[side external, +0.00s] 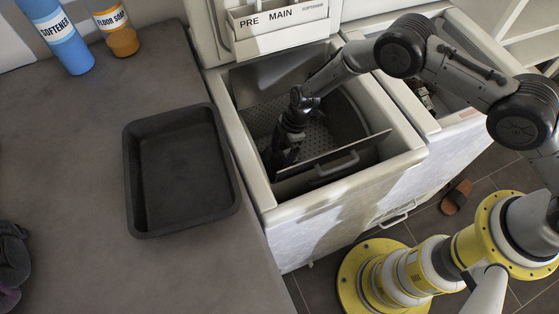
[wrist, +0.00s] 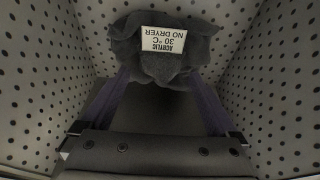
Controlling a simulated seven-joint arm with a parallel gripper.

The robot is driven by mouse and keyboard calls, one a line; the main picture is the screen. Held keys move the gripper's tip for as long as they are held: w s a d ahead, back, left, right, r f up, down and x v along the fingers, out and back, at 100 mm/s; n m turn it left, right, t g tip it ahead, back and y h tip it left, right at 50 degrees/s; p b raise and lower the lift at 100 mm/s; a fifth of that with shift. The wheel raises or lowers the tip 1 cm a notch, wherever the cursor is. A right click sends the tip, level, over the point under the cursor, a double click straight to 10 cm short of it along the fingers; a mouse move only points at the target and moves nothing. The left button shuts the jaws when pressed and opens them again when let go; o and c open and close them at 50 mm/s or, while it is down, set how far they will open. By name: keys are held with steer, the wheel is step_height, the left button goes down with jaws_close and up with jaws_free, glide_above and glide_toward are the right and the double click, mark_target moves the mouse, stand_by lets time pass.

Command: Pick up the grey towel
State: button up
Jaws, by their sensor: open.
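A grey bundled cloth, which fits the grey towel (wrist: 140,68), lies in the perforated drum at the top centre of the wrist view. It carries a white label (wrist: 162,42) reading "ACRYLIC 30 °C NO DRYER", upside down. My gripper (wrist: 160,80) is open, with its two fingers at either side of the towel's near edge. I cannot tell whether they touch it. In the side view my gripper (side external: 280,160) reaches down inside the left toploader (side external: 408,156); the towel is hidden there.
The drum's perforated walls (wrist: 45,90) stand close on both sides. An open drum flap with a handle (side external: 335,165) is beside my gripper. A black tray (side external: 130,180) sits on the counter at left, with softener (side external: 58,42) and floor soap (side external: 120,38) bottles behind. A second toploader (side external: 465,118) stands right.

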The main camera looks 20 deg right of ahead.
jaws_close()
stand_by(0.4)
steer(key=shift+r, duration=0.2)
